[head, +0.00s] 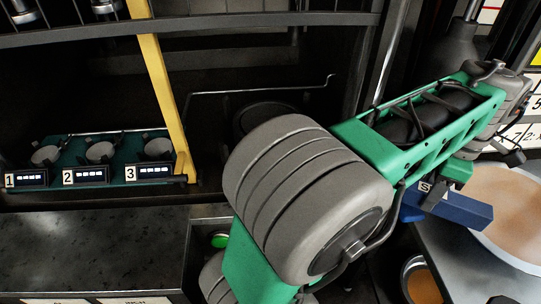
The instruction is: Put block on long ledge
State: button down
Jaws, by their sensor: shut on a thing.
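My gripper (439,190) is at the right, at the end of my green and grey arm, which crosses the middle of the view. It is shut on a blue block (468,213), a long bar that sticks out to the right of the fingers. The fingers are partly hidden by the green wrist. The block is in front of a large round tan surface (510,190); whether they touch I cannot tell. No surface can be surely told as the long ledge. A dark speckled counter (90,250) runs along the lower left.
A teal rack (118,172) with white cups and displays numbered 1, 2 and 3 stands at the back left. A yellow post (160,95) rises beside it. A pot with orange contents (425,287) is at lower right. A green bowl (219,240) sits left of my arm.

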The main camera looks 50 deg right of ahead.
aim_at(81, 247)
jog(key=z, duration=1.65)
jog(key=k, duration=0.9)
jog(key=u, duration=2.8)
jog(key=i, duration=1.65)
jog(key=z, duration=0.05)
